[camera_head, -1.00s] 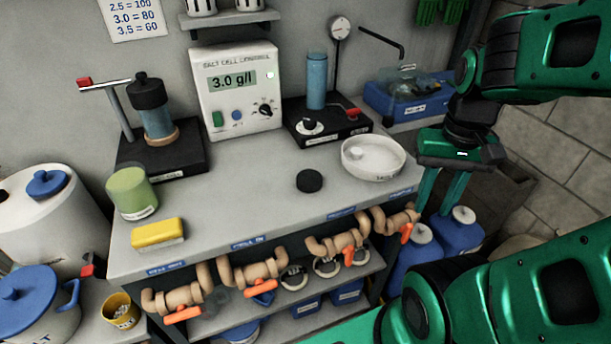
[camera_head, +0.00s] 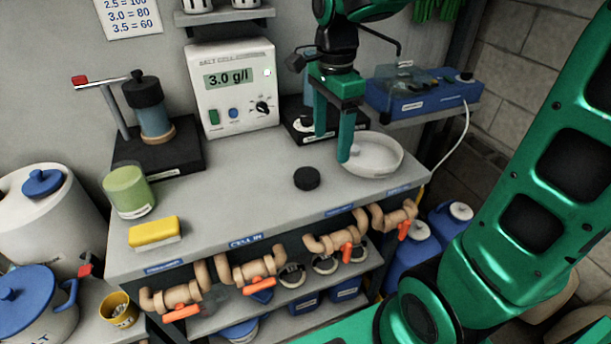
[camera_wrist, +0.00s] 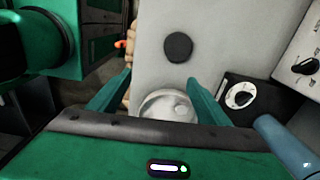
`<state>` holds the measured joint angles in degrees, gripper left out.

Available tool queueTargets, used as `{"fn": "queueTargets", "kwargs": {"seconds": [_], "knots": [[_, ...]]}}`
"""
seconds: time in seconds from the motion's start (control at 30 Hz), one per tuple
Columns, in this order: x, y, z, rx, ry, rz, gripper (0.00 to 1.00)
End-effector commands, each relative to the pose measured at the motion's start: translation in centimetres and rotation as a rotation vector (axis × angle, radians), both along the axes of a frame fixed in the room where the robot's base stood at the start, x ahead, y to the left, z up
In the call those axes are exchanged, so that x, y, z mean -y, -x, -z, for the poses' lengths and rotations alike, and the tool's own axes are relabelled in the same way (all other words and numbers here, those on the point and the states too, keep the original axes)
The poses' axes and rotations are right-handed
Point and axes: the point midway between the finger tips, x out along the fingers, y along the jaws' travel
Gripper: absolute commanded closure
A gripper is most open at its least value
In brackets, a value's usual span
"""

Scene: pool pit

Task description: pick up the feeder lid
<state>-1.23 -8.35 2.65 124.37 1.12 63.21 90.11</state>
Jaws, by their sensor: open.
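A small black round disc (camera_head: 307,178), which looks like the feeder lid, lies flat on the grey bench top left of a white dish. In the wrist view the disc (camera_wrist: 178,47) lies beyond the fingertips, a little right of the middle. My gripper (camera_head: 332,146) is open and empty, pointing down above the bench near the dish's left side. In the wrist view its two fingers (camera_wrist: 158,77) stand apart with nothing between them, and the disc is clear of both.
The white dish (camera_head: 388,168) stands right of the disc. A yellow sponge (camera_head: 153,231) and green jar (camera_head: 127,195) stand left. Bench around the disc is clear; pipes with orange handles (camera_head: 261,286) run along the front.

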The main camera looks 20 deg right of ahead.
Motion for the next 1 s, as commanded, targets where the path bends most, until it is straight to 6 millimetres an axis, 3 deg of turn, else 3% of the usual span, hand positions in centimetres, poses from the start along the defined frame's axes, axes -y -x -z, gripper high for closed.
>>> {"fn": "queueTargets", "kwargs": {"seconds": [0.1,0.27,0.6,0.87,1.0], "knots": [[-2.5,-1.7,-0.2,-0.001,-0.007,0.097,0.29],[-4.2,-2.7,-0.2,-0.001,-0.013,0.178,0.29],[-4.3,-2.8,4.0,-0.004,-0.014,0.196,0.29],[-4.2,-2.9,5.8,-0.002,-0.014,0.196,0.29],[-4.1,-3.2,7.6,-0.004,-0.014,0.196,0.29]]}}
